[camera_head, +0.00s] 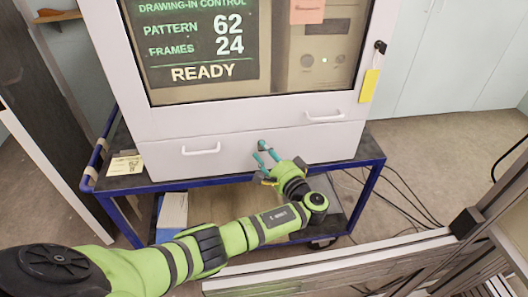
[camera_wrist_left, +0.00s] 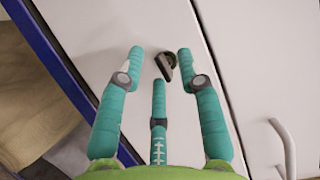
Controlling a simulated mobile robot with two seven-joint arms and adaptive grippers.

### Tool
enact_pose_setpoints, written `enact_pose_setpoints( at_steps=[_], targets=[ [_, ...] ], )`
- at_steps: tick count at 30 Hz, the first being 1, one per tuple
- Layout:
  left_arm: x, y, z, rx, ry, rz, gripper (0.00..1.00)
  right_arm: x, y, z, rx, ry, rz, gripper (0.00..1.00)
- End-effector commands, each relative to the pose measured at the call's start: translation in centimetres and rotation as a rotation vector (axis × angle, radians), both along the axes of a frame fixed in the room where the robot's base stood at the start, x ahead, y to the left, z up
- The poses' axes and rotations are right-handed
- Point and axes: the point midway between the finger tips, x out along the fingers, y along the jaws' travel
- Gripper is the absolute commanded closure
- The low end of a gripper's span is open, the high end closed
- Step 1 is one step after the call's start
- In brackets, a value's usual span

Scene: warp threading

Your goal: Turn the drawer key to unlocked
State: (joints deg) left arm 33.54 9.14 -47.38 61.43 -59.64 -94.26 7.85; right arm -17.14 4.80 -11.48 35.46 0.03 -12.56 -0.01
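The small dark drawer key (camera_wrist_left: 167,65) sits in the white drawer front in the left wrist view, its bow tilted. In the head view the lock spot (camera_head: 262,144) is mostly hidden behind my fingertips. My left gripper (camera_head: 266,152) has teal fingers and points at the drawer front. In the left wrist view the left gripper (camera_wrist_left: 161,58) is open, with its two outer fingertips on either side of the key and the third finger below it. I see a gap between the fingers and the key; contact is not clear. My right gripper is out of view.
White bar handles stick out left (camera_head: 201,150) and right (camera_head: 325,117) of the key. The cabinet stands on a blue-framed cart (camera_head: 112,186). A screen (camera_head: 200,50) above reads READY. Cables lie on the floor at right, and a metal frame (camera_head: 330,270) crosses the front.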

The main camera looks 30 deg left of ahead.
Motion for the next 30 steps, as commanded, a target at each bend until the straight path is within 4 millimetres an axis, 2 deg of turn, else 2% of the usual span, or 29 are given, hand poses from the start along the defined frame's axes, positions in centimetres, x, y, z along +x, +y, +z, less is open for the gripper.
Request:
enact_pose_setpoints(
  at_steps=[9, 15, 21, 30],
  targets=[
    [-3.3, -5.7, -0.1, -0.003, 0.002, -0.003, 0.64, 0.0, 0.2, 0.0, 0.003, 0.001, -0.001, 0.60],
    [-5.0, -8.5, -0.1, -0.003, 0.001, -0.001, 0.64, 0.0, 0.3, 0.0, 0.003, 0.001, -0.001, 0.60],
    [-5.6, -9.5, 0.0, 0.000, -0.001, 0.001, 0.64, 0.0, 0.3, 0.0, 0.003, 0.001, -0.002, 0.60],
    [-5.7, -9.6, 0.0, 0.000, -0.001, 0.001, 0.64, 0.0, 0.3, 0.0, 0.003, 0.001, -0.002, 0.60]
  ],
)
